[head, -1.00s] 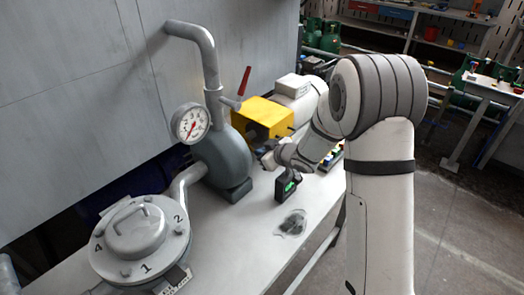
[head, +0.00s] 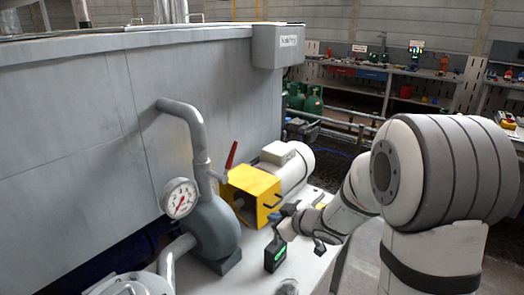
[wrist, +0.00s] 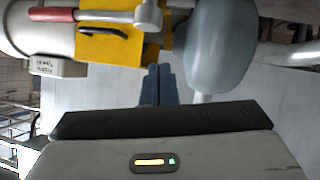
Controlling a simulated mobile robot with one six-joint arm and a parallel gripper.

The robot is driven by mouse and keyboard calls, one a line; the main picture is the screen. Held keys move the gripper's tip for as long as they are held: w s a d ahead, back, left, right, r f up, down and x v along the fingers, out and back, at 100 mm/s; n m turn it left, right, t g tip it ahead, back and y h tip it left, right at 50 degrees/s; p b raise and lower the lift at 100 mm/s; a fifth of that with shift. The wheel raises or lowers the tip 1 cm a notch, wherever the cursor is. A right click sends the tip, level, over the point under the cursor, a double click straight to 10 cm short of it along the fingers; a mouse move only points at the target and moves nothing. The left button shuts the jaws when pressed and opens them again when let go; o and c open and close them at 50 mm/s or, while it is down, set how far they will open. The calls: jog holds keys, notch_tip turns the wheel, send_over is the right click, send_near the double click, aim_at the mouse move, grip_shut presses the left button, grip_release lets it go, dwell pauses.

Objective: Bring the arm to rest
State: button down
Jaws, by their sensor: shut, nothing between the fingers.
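My gripper (head: 277,214) hangs over the grey bench, in front of the yellow housing in the head view. In the wrist view its two blue fingers (wrist: 160,85) lie side by side, shut and with nothing between them. The fingertips point toward the gap between the yellow housing (wrist: 112,48) and the grey pump body (wrist: 220,45). I cannot tell the exact distance, and no contact shows. My arm is bent at the right of the head view, with its large elbow part close to the camera.
The pump (head: 212,228) carries a gauge (head: 180,198) and a bent pipe (head: 190,118). A red lever (head: 231,155) rises by the yellow housing, with a white motor (head: 292,168) behind. A tall grey wall (head: 90,130) bounds the left. Shelves (head: 385,80) stand far back.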

jog(key=s+d+r+m+h, duration=0.3)
jog(key=s+d+m+h, duration=0.1)
jog(key=d, duration=0.2)
jog(key=s+d+r+m+h, duration=0.3)
jog(key=s+d+h, duration=0.2)
jog(key=d, duration=0.2)
jog(key=s+a+m+g+y, duration=0.15)
jog(key=s+m+g, duration=0.35)
jog(key=s, duration=1.3)
jog(key=w+f+n+t+b, duration=0.1)
jog(key=w+n+t+b, duration=0.4)
jog(key=w, duration=1.6)
jog(key=shift+w+a+f+n+y+b, duration=0.5)
jog(key=shift+w+a+f+n+y, duration=0.9)
jog(key=shift+w+a+f, duration=1.5)
jog(key=shift+w+a+f+n+y+b, duration=0.45)
jog(key=shift+w+a+f+n+y, duration=1.2)
jog(key=shift+a, duration=2.3)
jog(key=shift+w+a+f+n+y+b, duration=0.6)
jog(key=shift+w+a+f+y, duration=1)
jog(key=shift+w+a, duration=1.55)
